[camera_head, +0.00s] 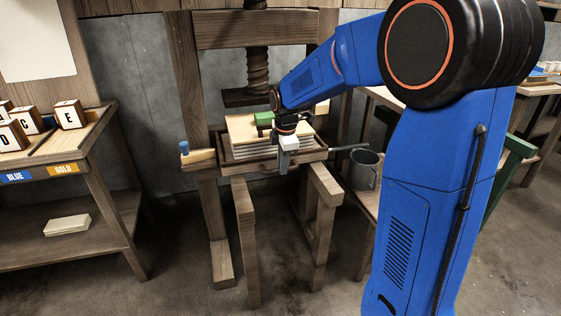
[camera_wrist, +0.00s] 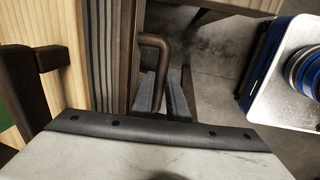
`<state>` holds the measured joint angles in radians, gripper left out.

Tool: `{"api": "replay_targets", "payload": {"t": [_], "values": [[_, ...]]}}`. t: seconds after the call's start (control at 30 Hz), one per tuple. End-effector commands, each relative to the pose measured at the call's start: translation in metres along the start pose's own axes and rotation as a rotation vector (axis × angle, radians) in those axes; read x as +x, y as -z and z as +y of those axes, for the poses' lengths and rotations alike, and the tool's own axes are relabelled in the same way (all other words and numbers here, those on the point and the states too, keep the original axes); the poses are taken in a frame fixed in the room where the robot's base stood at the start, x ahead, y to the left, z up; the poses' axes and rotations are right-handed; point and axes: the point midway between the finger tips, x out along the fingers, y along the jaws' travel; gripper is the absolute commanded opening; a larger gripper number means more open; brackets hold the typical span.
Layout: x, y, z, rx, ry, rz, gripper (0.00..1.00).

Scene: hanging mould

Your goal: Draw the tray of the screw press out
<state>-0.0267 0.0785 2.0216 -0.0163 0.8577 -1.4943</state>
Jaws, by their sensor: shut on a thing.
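The wooden tray (camera_head: 262,163) of the screw press sits between the press posts and bears a pale layered stack (camera_head: 245,135). In the wrist view, the tray's dark wooden edge (camera_wrist: 126,60) runs up the picture, with a brown bar handle (camera_wrist: 157,42) on its side. My gripper (camera_head: 284,168) is at the tray's front. In the wrist view, its dark fingers (camera_wrist: 167,95) are shut on the handle, whose lower end is partly hidden by them. The dark screw (camera_head: 257,68) and its pressing plate (camera_head: 247,97) are above the stack, apart from it.
Two wooden rails (camera_head: 246,215) on legs stick out in front of the press. A grey bucket (camera_head: 364,170) stands at the right. A bench (camera_head: 85,147) with lettered blocks stands at the left. The floor (camera_head: 185,285) in front is mostly clear.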

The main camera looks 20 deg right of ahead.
Motion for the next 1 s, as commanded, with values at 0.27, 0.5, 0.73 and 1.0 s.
{"api": "replay_targets", "payload": {"t": [0.27,0.5,0.73,1.0], "values": [[-0.014,0.001,-0.066,-0.001,-0.003,0.000,0.00],[-0.023,0.002,-0.115,0.000,-0.003,0.000,0.00],[-0.027,0.002,-0.141,-0.001,-0.003,0.000,0.00],[-0.029,0.002,-0.151,0.000,-0.002,0.000,0.00]]}}
